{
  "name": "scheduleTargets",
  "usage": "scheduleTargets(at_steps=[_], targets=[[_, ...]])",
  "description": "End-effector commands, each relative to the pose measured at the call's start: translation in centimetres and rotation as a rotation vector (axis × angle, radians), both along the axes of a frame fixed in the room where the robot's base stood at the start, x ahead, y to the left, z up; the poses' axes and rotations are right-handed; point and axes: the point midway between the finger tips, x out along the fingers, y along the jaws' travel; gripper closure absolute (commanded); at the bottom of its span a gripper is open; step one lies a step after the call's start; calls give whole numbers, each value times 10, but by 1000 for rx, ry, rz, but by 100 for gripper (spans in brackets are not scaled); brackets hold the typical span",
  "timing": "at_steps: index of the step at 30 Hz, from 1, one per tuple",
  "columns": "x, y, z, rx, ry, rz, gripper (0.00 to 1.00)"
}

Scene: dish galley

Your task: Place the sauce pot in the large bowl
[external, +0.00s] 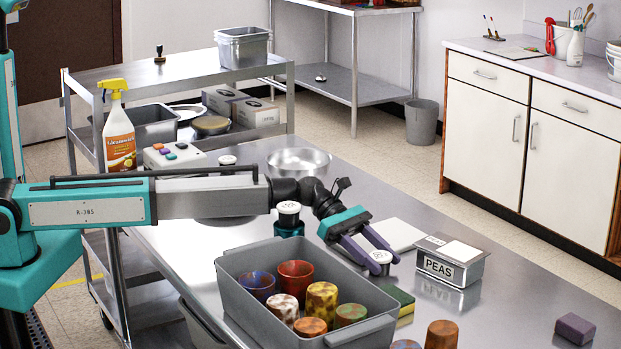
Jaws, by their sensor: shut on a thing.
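My gripper (386,264) points down and to the right over the steel table. The large bowl (298,161) is a wide, shiny steel bowl on the table behind my arm, up and left of the gripper. The held pot is apart from the bowl.
A grey tub (262,308) of several coloured cups stands left of the gripper. A PEAS box (450,266) is to its right, with a green-yellow sponge (402,300) in front. A dark green item with a pale top (289,217) stands below my arm.

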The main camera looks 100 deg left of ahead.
Motion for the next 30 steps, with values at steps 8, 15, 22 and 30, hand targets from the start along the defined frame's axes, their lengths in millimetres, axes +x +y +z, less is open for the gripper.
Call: scheduleTargets(at_steps=[8,15,22,30], targets=[[0,0,0,0,0,0,39],[0,0,1,0,0,0,39],[-10,6,7,0,0,1,39],[-41,26,21,1,0,2,39]])
